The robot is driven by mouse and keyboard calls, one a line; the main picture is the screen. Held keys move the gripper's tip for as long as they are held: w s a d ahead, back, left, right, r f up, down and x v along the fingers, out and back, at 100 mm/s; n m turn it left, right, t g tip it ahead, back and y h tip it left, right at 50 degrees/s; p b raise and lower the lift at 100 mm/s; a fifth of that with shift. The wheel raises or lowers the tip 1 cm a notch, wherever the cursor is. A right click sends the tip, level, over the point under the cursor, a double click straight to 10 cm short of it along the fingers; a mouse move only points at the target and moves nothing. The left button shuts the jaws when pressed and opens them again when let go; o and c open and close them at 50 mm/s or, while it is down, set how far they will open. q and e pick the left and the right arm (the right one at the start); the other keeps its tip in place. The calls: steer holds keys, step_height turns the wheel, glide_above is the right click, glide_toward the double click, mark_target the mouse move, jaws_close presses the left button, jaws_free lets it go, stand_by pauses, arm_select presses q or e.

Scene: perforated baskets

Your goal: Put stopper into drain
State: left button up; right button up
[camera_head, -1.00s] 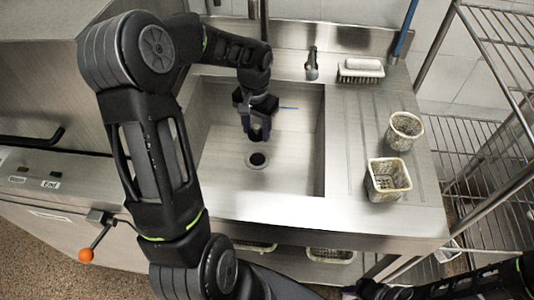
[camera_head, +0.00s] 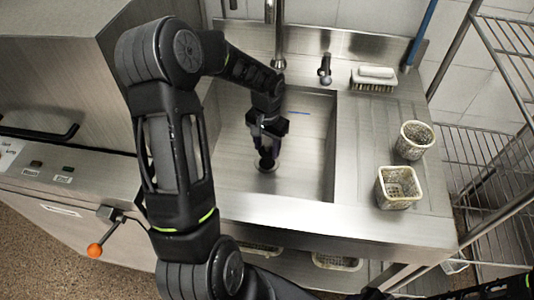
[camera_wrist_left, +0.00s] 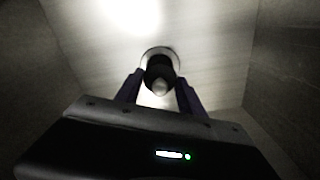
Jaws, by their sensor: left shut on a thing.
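My left gripper (camera_head: 267,158) reaches down into the steel sink, its fingertips just over the drain (camera_head: 266,167). In the left wrist view the gripper (camera_wrist_left: 160,92) is shut on the stopper (camera_wrist_left: 160,76), a dark piece with a rounded light knob. The pale drain ring (camera_wrist_left: 160,52) shows around and behind the stopper, nearly lined up with it. I cannot tell whether the stopper is seated or just above the opening. In the head view the gripper hides the stopper. Only dark parts of my right arm show at the bottom right; its jaws cannot be made out.
The sink (camera_head: 315,150) has a raised rim and walls around the gripper. A faucet (camera_head: 279,45) and a spray nozzle (camera_head: 325,72) stand behind. A brush (camera_head: 374,78) and two perforated baskets (camera_head: 415,140) (camera_head: 398,188) sit on the right drainboard. A wire rack (camera_head: 490,150) stands further right.

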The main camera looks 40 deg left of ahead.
mark_target(267, 151)
arm_select(q)
steer(key=shift+f, duration=1.95)
steer(key=shift+f+b, duration=0.55)
steer(key=shift+b, duration=0.05)
steer(key=o, duration=1.4)
steer(key=shift+o, duration=0.2)
steer(key=shift+r+p, duration=0.45)
step_height(267, 151, up, 12)
steer(key=shift+r, duration=0.2)
